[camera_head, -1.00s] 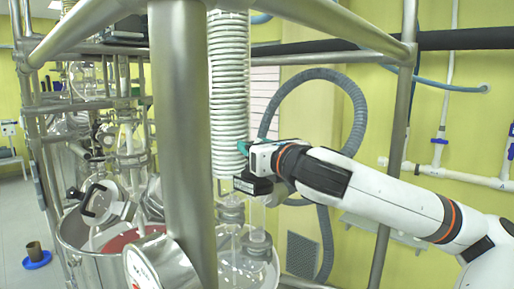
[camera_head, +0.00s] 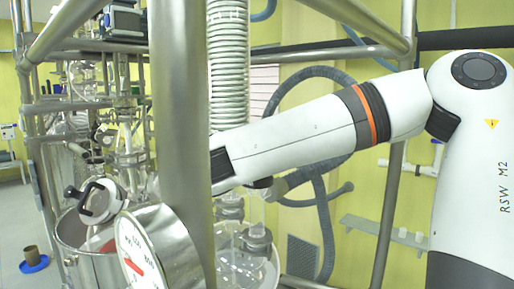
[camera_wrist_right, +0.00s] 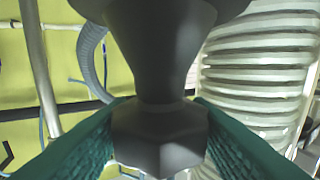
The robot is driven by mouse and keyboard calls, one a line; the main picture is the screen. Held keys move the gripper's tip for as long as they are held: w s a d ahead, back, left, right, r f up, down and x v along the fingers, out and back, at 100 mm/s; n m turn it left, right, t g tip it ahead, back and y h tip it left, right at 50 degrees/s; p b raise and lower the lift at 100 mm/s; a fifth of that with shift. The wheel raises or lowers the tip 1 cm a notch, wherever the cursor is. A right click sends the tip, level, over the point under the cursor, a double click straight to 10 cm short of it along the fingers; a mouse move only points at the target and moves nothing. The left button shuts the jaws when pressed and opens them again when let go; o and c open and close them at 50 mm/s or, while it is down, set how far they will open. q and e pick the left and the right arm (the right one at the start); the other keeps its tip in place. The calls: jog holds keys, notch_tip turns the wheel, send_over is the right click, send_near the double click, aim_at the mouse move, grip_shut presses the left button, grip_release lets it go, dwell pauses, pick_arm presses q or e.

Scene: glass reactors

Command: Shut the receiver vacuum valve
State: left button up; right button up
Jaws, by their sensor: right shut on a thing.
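A dark grey, faceted valve handle (camera_wrist_right: 160,140) with a tapering stem fills the middle of the right wrist view. The teal fingers of my right gripper (camera_wrist_right: 158,115) press on it from both sides, shut on it. In the head view my right arm reaches in from the right, and its far end passes behind the thick steel post, so the gripper and the valve are hidden there. How far the valve is turned cannot be told. My left gripper is not in view.
The thick steel post (camera_head: 180,120) stands in front of the arm's far end. A white ribbed coil column (camera_head: 228,60) rises just behind it. A round gauge (camera_head: 152,250) and glassware stand below. A grey hose (camera_head: 328,230) hangs at the back.

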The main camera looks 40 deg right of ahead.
jog(key=shift+m+g+h+b, duration=0.35)
jog(key=shift+m+g+h, duration=0.45)
jog(key=shift+m+g, duration=0.8)
jog(key=shift+g, duration=0.6)
jog(key=o, duration=1)
